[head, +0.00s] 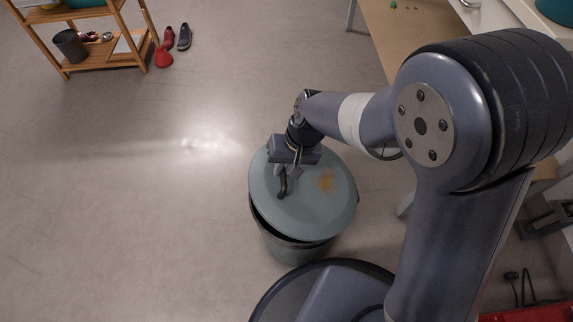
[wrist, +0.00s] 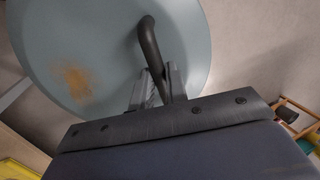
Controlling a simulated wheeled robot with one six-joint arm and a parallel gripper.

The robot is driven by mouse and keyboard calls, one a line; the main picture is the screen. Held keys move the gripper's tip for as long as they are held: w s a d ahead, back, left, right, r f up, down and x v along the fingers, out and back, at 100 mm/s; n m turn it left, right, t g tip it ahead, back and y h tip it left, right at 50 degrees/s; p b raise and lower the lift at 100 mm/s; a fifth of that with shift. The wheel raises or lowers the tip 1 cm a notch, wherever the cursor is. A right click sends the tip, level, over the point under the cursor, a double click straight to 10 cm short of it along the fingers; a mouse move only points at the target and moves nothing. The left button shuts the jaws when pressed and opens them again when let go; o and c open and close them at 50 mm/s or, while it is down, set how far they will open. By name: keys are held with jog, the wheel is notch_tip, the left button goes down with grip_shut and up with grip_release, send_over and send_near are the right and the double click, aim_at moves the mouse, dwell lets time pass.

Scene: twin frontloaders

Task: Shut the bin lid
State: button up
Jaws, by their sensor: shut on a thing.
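The grey-green round bin lid (head: 312,205) is over the grey bin (head: 288,250) in the head view. A dark gap shows between the lid and the bin's rim on the near left side, so the lid is not flush there. The lid carries a dark curved handle (head: 282,187) and a rusty-brown stain. My gripper (head: 287,170) is shut on the handle. In the wrist view the handle (wrist: 149,40) rises between the two fingers, with the lid (wrist: 100,25) behind it. The far side of the rim is hidden under the lid.
A wooden shelf (head: 108,66) with a dark pot stands at the far left, with shoes (head: 184,37) beside it. A table (head: 405,40) is at the upper right behind my arm. The floor left of the bin is clear. My round base is close below the bin.

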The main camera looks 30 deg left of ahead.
aim_at(272, 184)
jog(key=shift+s+a+b+x, duration=0.2)
jog(key=shift+b+x, duration=0.4)
jog(key=shift+x, duration=0.4)
jog(key=shift+s+a+b+x, duration=0.15)
jog(key=shift+b+x, duration=0.45)
jog(key=shift+x, duration=0.4)
jog(key=shift+w+r, duration=0.1)
jog(key=shift+b+x, duration=1.4)
jog(key=shift+x, duration=0.75)
jog(key=shift+r, duration=0.1)
jog(key=o, duration=0.7)
jog(key=shift+c, duration=0.2)
